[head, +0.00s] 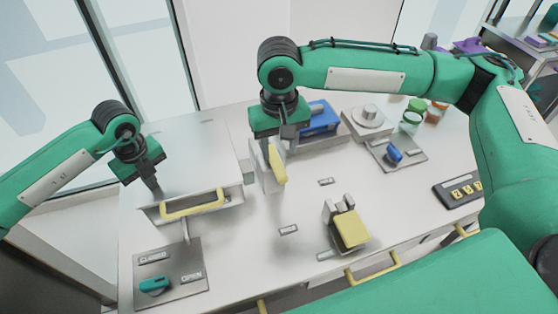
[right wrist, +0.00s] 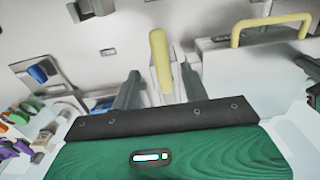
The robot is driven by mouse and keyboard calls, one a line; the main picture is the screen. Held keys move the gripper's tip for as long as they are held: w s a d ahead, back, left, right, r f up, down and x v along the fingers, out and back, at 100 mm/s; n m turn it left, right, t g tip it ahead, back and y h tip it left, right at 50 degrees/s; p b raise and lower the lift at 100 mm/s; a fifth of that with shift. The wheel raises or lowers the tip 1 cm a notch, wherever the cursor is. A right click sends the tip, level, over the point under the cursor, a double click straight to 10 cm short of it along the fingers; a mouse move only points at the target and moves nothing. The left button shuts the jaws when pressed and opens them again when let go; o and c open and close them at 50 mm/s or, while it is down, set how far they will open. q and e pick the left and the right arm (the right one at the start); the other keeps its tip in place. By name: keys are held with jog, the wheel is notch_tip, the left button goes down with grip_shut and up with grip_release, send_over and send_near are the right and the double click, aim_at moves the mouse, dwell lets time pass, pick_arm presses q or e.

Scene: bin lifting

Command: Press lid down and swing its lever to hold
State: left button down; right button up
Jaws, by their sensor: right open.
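A white box (head: 192,135) with a yellow handle (head: 193,205) on its front stands at the left of the counter; I cannot tell whether its top is the lid. My left gripper (head: 153,190) points down at the box's front left edge; its finger gap is unclear. My right gripper (head: 286,138) is open above a white upright part with a yellow grip (head: 278,165). In the right wrist view the yellow grip (right wrist: 160,55) lies between the spread fingers, with no clear contact. A teal lever (head: 155,285) sits on a plate marked CLOSED and OPEN.
A blue lever (head: 395,153) sits on a grey plate at the right. A yellow-padded part (head: 350,230) stands at the front. A blue box (head: 318,118), a dial block (head: 368,120), jars (head: 412,118) and a button panel (head: 462,190) are around. The counter's middle is mostly clear.

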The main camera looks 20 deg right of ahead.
aim_at(279, 166)
notch_tip(279, 166, down, 6)
jog(key=shift+r, duration=0.1)
grip_shut()
dwell(0.4)
